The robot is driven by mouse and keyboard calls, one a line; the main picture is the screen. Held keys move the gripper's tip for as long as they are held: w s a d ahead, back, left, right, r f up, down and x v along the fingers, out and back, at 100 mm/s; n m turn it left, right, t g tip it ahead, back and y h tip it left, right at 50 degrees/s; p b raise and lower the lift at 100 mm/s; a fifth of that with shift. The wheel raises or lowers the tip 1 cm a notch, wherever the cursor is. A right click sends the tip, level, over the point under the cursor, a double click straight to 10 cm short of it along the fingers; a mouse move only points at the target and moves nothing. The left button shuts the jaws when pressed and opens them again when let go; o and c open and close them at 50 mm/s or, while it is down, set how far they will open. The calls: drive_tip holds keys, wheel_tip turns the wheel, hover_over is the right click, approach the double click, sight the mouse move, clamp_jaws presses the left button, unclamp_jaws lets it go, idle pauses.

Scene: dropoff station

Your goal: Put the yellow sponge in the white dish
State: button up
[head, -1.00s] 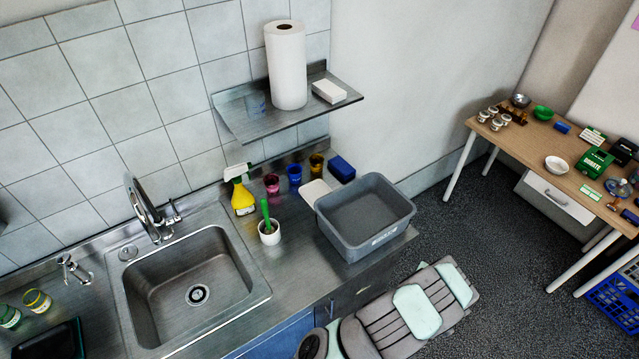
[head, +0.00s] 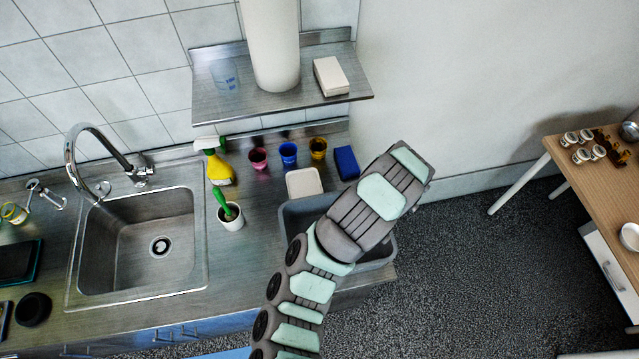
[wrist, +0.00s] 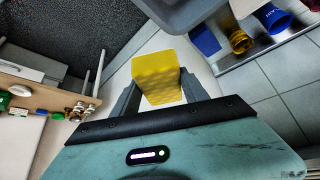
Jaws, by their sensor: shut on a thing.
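My gripper (wrist: 159,92) is shut on the yellow sponge (wrist: 158,72), a block held between its two fingers in the wrist view. In the head view my arm reaches over the grey bin's right part, and its links hide the fingers and sponge. A pale, flat, square item (head: 304,182), which looks like the white dish, lies on the counter at the bin's back left corner. It is left of my arm's end, apart from it. A round white bowl (head: 629,236) stands on the wooden table at the far right.
The grey bin (head: 292,222) stands at the counter's right end. Behind it are a blue sponge (head: 346,163) and pink, blue and yellow cups (head: 288,152). A potted brush (head: 231,216) and spray bottle (head: 219,168) stand left. A metal shelf (head: 215,107) overhangs the counter's back.

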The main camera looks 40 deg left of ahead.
drive_tip(key=s+a+n+y, duration=0.1)
drive_tip(key=s+a+n, duration=0.15)
drive_tip(key=a, duration=0.95)
drive_tip(key=n+g+y, duration=0.2)
drive_tip(key=n, duration=0.2)
hover_over(305, 186)
drive_tip(key=s+d, duration=0.1)
drive_tip(key=s, duration=0.1)
drive_tip(key=f, duration=1.5)
drive_tip(key=shift+w+d+f+b, duration=0.2)
drive_tip(key=shift+w+f+b, duration=0.05)
drive_tip(key=shift+f+b, duration=0.1)
drive_tip(key=shift+f+p, duration=0.3)
drive_tip(key=shift+f, duration=1.85)
drive_tip(key=shift+f, duration=0.1)
drive_tip(key=shift+f, duration=0.15)
drive_tip(key=o, duration=0.9)
